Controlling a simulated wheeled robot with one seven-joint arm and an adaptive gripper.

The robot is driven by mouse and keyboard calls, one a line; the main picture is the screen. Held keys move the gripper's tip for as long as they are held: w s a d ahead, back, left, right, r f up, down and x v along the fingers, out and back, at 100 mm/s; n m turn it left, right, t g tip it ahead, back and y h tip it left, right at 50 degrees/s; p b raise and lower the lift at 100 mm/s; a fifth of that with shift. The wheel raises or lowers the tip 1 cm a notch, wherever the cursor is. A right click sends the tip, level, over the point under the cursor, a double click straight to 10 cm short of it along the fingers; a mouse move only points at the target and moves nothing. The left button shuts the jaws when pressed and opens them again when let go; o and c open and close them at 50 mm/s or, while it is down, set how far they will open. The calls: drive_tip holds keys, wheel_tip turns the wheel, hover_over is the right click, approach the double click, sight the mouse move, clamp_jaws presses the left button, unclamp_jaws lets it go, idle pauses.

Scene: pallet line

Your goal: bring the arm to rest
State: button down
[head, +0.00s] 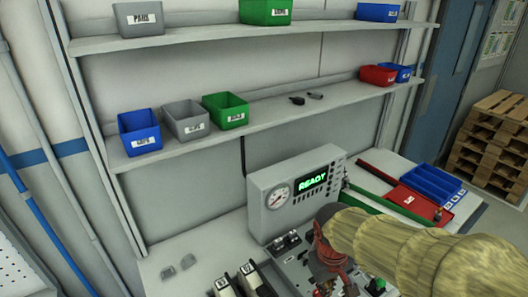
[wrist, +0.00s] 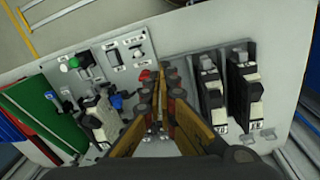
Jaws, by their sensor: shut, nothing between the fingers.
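My arm, in a tan ribbed sleeve, reaches in from the right of the head view. My gripper (head: 326,252) is over the bench fixture plate and partly hidden by the arm. In the wrist view my gripper (wrist: 160,72) is shut and empty, its orange-brown fingers together. Below the fingers lies a grey plate (wrist: 185,50) with switches, clamps and a red button (wrist: 145,75). I cannot tell whether the fingertips touch anything on it.
A grey console (head: 290,190) with a gauge and a green READY display stands close behind my gripper. Two black-and-white clamp units (wrist: 228,85) stand beside the fingers. Shelves (head: 250,115) with coloured bins are above. Blue and red trays (head: 425,190) lie right; pallets (head: 495,140) stand beyond.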

drive_tip(key=s+d+r+m+t+y+b, duration=0.1)
drive_tip(key=s+d+r+m+t+b, duration=0.2)
drive_tip(key=s+r, duration=0.4)
drive_tip(key=shift+s+m+t+b, duration=0.5)
drive_tip(key=shift+s+t+b, duration=0.45)
drive_tip(key=shift+s, duration=0.55)
